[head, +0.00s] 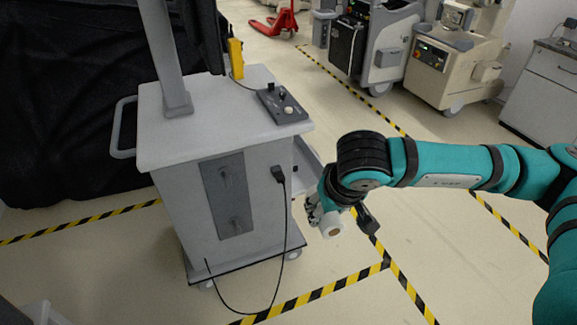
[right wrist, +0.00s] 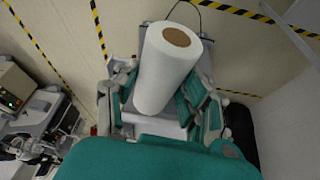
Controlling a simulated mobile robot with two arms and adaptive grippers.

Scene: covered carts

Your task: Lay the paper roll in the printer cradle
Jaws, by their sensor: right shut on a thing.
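A white paper roll (head: 331,225) with a brown core hangs in my right gripper (head: 318,207), beside the right side of the grey cart (head: 160,125). In the right wrist view the roll (right wrist: 165,75) lies between the fingers of the gripper (right wrist: 160,100), its cored end facing up in the picture. The gripper is shut on it. A pale shelf or tray (head: 306,160) sticks out from the cart's right side, partly behind my arm. I cannot tell whether it is the printer cradle. My left gripper is not in view.
On the cart top are a dark control box (head: 282,104) and a yellow handset (head: 236,58); a black cable (head: 283,240) hangs down its front. Black covering stands at left. More machines (head: 445,65) stand at the back right. The taped floor in front is clear.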

